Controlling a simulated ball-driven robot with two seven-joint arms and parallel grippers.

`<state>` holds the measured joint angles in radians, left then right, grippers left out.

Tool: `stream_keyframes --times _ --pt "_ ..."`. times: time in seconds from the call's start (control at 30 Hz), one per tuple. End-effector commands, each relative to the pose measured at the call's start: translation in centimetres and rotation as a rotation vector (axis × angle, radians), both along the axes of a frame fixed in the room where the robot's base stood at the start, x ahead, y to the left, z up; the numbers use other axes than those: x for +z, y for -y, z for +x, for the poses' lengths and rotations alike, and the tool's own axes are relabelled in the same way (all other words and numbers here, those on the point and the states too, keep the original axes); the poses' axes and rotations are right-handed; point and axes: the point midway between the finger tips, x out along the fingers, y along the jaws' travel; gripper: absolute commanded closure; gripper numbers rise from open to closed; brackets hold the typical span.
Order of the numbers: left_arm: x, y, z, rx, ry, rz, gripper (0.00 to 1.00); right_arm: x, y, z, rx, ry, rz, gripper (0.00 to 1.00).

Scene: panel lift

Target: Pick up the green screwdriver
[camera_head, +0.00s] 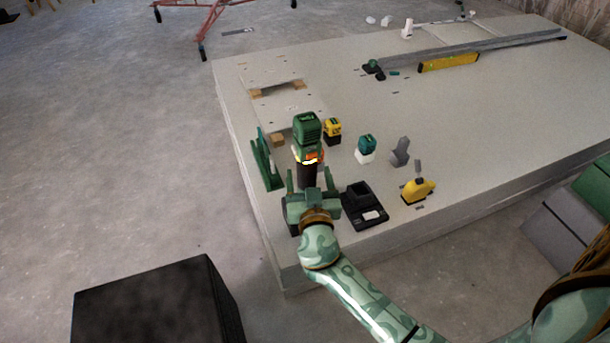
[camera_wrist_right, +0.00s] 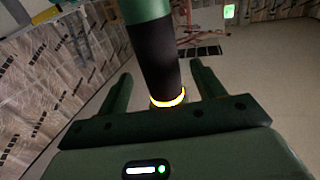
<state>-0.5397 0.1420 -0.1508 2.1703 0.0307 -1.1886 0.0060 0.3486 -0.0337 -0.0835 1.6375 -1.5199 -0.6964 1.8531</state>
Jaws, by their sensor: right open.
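The green screwdriver (camera_head: 306,128), with a green top, a black shaft-like body and a glowing yellow-orange ring, stands upright near the left front corner of the slab. My right gripper (camera_head: 308,176) is open, with one finger on each side of its black body. In the right wrist view the screwdriver's black body (camera_wrist_right: 157,52) rises between the two spread fingers of the gripper (camera_wrist_right: 161,72), with a gap to each finger. Its lower end is hidden behind my gripper. My left gripper is not in view.
Close by stand a green frame-like stand (camera_head: 263,163), a yellow-black device (camera_head: 332,131), a black charger-like box (camera_head: 364,205), a teal-white device (camera_head: 366,148) and a yellow tool (camera_head: 417,190). Boards (camera_head: 285,105) lie behind. The slab's (camera_head: 480,120) middle is mostly clear.

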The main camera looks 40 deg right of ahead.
Motion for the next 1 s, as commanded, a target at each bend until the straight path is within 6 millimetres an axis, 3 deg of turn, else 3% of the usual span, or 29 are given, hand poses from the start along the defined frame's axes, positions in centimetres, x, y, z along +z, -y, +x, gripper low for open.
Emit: stream_keyframes --times 0.3,0.57,0.67,0.83,1.0 --pt "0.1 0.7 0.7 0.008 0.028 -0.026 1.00 0.1 2.2 4.1 0.000 0.000 -0.001 0.32" --pt "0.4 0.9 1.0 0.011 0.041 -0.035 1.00 0.2 2.4 4.5 0.000 0.000 0.000 0.32" --pt "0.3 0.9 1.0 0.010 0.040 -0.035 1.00 0.2 2.4 4.5 0.000 0.000 0.000 0.55" --pt "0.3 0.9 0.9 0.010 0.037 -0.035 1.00 0.2 2.4 4.4 0.000 0.000 0.000 1.00" --pt "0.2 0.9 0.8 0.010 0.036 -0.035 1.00 0.4 2.4 4.5 0.000 0.005 -0.002 1.00"
